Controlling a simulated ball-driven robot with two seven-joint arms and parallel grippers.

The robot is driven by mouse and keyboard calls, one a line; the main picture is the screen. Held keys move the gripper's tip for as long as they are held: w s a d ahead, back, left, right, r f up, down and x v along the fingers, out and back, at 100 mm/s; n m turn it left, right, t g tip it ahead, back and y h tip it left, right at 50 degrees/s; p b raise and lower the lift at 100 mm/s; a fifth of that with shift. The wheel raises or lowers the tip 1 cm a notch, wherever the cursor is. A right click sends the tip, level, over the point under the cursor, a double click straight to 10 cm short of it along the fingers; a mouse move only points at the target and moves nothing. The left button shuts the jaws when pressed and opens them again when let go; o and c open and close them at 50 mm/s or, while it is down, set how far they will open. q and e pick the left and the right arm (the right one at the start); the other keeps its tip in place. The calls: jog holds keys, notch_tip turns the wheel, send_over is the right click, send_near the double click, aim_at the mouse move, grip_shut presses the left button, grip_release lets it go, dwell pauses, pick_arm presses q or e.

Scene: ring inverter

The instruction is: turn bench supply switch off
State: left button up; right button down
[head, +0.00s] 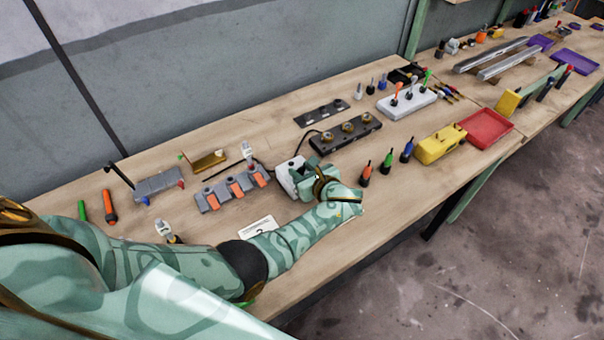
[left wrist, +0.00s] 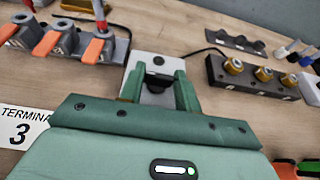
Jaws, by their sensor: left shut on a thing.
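The bench supply is a small white box (head: 285,178) on the near middle of the bench, with a black cable running from it. It also shows in the left wrist view (left wrist: 146,60). My left gripper (head: 312,183) reaches it from the front right. In the left wrist view my left gripper (left wrist: 159,88) has its two green fingers on either side of a dark switch knob (left wrist: 157,81) on the box face, shut on it. The fingers and palm hide part of the knob, so its exact turn cannot be read. My right gripper is not in view.
A grey block with orange levers (head: 232,189) stands left of the box. A dark block with brass connectors (head: 346,133) stands behind it to the right. Dark-tipped plugs (head: 388,162) and a yellow box (head: 440,144) stand to the right. A terminal 3 card (left wrist: 20,128) lies at left.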

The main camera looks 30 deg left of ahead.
pick_arm(q)
jog(key=shift+w+r+n, duration=0.1)
jog(key=shift+n, duration=0.2)
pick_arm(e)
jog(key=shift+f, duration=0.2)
pick_arm(q)
jog(key=o, duration=1)
